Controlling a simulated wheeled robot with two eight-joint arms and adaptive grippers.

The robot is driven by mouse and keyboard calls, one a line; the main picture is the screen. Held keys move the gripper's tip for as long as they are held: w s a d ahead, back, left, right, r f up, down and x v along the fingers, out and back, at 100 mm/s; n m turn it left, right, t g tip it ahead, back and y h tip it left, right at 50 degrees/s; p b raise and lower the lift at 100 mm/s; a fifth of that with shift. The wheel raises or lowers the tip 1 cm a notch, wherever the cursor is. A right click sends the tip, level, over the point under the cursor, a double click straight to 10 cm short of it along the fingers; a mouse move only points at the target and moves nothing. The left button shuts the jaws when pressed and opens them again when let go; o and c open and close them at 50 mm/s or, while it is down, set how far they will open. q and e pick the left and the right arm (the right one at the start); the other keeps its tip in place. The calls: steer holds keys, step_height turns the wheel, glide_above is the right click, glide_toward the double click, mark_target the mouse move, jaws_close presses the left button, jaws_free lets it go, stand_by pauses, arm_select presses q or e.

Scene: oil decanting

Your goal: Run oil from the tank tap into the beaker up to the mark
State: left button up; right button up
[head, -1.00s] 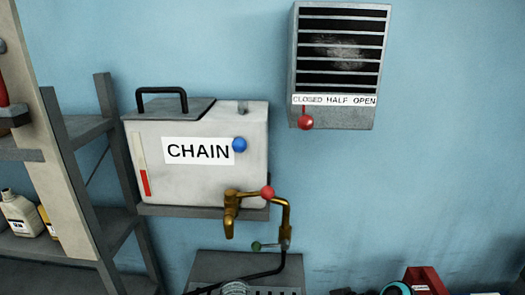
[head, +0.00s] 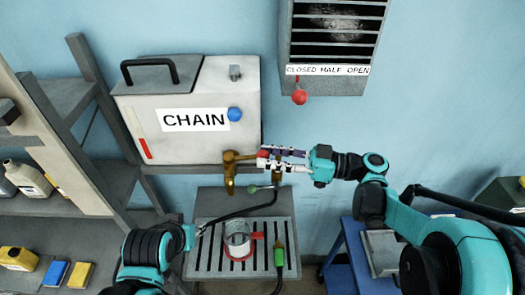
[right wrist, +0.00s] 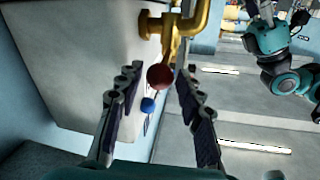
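The grey tank (head: 190,135) labelled CHAIN has a brass tap (head: 230,172) at its lower front. The tap's red ball knob (head: 262,155) is at the fingertips of my right gripper (head: 283,160). In the right wrist view the red knob (right wrist: 160,76) lies between the spread fingers of that gripper (right wrist: 158,80), with gaps on both sides. A clear beaker (head: 238,240) with a red handle and red base ring stands upright below the tap; no oil stream shows.
The beaker stands on a slotted grey drip tray (head: 206,262). A green-handled item (head: 279,254) is at its right. A black hose (head: 240,209) crosses behind the beaker. Shelves with bottles (head: 27,180) stand left, a blue cart (head: 345,245) right. A vent (head: 333,45) hangs above.

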steer(key=shift+w+a, duration=0.15)
steer(key=shift+a, duration=0.85)
jaws_close()
